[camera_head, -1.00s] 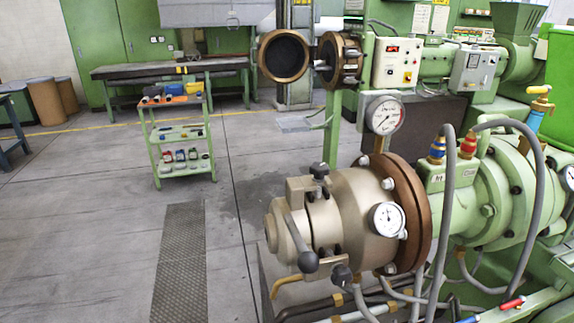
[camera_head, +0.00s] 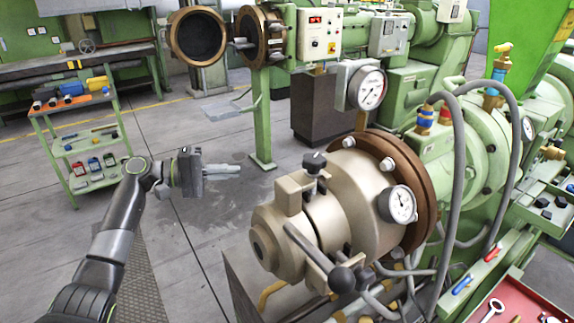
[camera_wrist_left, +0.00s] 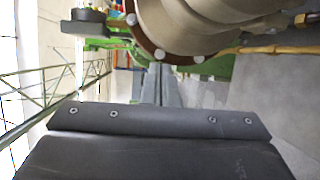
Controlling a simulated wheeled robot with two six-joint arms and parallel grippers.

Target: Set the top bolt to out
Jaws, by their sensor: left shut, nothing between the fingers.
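The beige extruder head (camera_head: 335,215) stands right of centre in the head view. The top bolt (camera_head: 314,164), a black knob on a stem, stands up on its upper side. Its exact setting is hard to tell. My left gripper (camera_head: 238,170) is left of the head, apart from the bolt at about its height. Its fingers are together, with nothing between them. In the left wrist view, the closed fingers (camera_wrist_left: 160,80) point away below the beige head (camera_wrist_left: 190,22). My right gripper is not in view.
A dark ball-ended lever (camera_head: 341,279) and a dial gauge (camera_head: 398,205) are on the head. A larger gauge (camera_head: 367,88) stands behind it. Grey hoses (camera_head: 460,180) loop at right. A green tool cart (camera_head: 85,135) stands at left. Open floor lies beneath my left arm.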

